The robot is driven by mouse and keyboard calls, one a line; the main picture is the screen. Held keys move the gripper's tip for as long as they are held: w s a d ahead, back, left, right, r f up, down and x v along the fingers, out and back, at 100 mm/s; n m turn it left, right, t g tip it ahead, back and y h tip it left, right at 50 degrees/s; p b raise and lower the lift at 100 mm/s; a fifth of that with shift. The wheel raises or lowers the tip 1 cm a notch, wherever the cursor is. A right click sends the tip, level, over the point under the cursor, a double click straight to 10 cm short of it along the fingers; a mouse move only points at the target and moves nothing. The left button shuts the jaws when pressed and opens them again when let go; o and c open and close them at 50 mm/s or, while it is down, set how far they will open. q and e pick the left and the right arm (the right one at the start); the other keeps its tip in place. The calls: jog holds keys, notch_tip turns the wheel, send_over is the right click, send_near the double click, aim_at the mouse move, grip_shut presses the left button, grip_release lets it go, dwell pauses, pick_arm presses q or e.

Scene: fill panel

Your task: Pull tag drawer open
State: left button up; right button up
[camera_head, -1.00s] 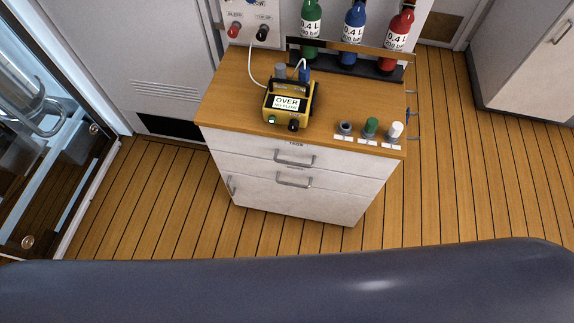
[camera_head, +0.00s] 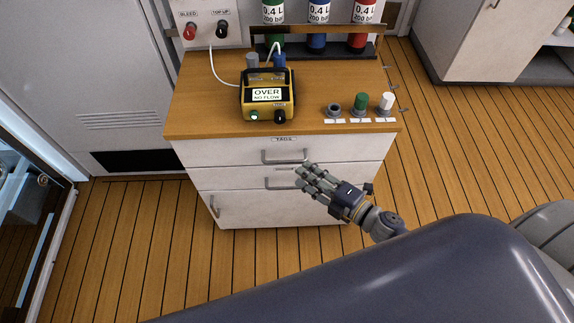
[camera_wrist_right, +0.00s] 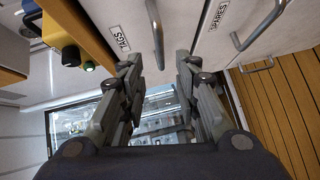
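The tag drawer (camera_head: 225,152) is the top drawer of the white cabinet, labelled TAGS, and looks closed. Its grey bar handle (camera_head: 284,157) also shows in the right wrist view (camera_wrist_right: 155,32), ahead of the space between my fingers. My right gripper (camera_head: 304,174) is in front of the drawers, just right of and below that handle in the head view. In the right wrist view the gripper (camera_wrist_right: 158,80) is open with nothing between its fingers; the handle looks beyond the fingertips. Contact cannot be made out. My left gripper is not in view.
The SPARES drawer handle (camera_wrist_right: 260,25) lies beside the tag drawer's handle. A yellow device (camera_head: 268,98) reading OVER, NO FLOW and several small knobs or plugs stand on the wooden top (camera_head: 205,110). Bottles stand behind. Wooden floor (camera_head: 140,240) is free left of the cabinet.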

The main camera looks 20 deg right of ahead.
jog(key=x, duration=0.7)
jog(key=shift+b, duration=0.4)
jog(key=shift+w, duration=0.1)
grip_shut()
